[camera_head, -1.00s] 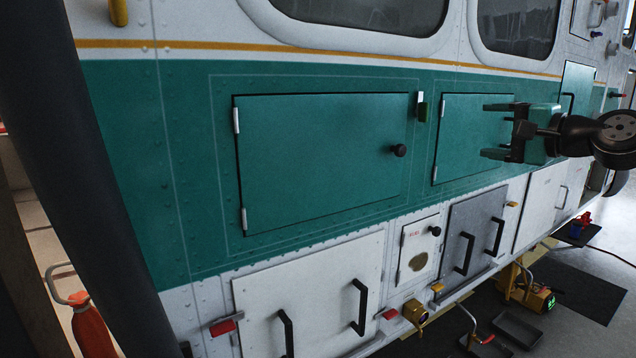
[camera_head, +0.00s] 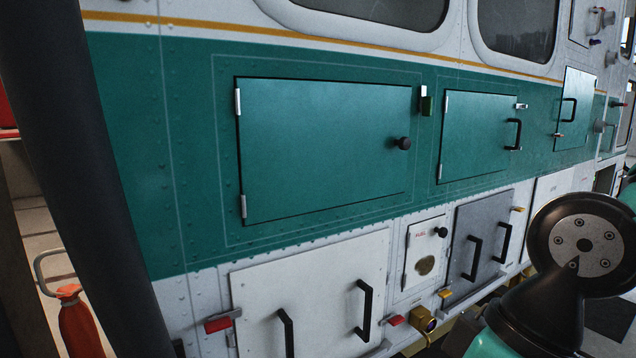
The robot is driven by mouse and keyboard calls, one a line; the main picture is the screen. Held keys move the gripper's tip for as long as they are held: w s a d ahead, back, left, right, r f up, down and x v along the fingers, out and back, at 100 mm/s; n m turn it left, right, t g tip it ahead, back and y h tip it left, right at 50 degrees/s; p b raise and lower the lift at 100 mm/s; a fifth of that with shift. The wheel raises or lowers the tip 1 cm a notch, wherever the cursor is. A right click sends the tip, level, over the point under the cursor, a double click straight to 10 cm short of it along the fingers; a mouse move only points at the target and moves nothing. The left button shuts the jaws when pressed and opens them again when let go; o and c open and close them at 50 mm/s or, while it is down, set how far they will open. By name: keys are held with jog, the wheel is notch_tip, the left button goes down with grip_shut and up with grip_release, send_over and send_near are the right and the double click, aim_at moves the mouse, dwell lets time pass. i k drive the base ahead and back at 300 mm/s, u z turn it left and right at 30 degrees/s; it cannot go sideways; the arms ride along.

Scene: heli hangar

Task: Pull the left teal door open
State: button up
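The left teal door (camera_head: 322,150) is a large panel in the teal band of the aircraft's side. It sits flush and shut, with silver hinges on its left edge and a round black knob (camera_head: 402,143) near its right edge. A smaller teal door (camera_head: 478,135) with a black bar handle is to its right, also shut. Parts of my arm show at the lower right. My gripper is out of view, so its fingers cannot be seen. Nothing touches the knob.
Below are a white panel (camera_head: 310,290) and a grey panel (camera_head: 480,240) with protruding black handles. A red extinguisher (camera_head: 78,322) stands lower left. A dark vertical post (camera_head: 85,180) crosses the left side.

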aim_at(305, 146)
jog(key=u, duration=0.05)
jog(key=k, duration=0.55)
jog(key=z, duration=0.95)
jog(key=i, duration=1.15)
jog(key=u, duration=0.1)
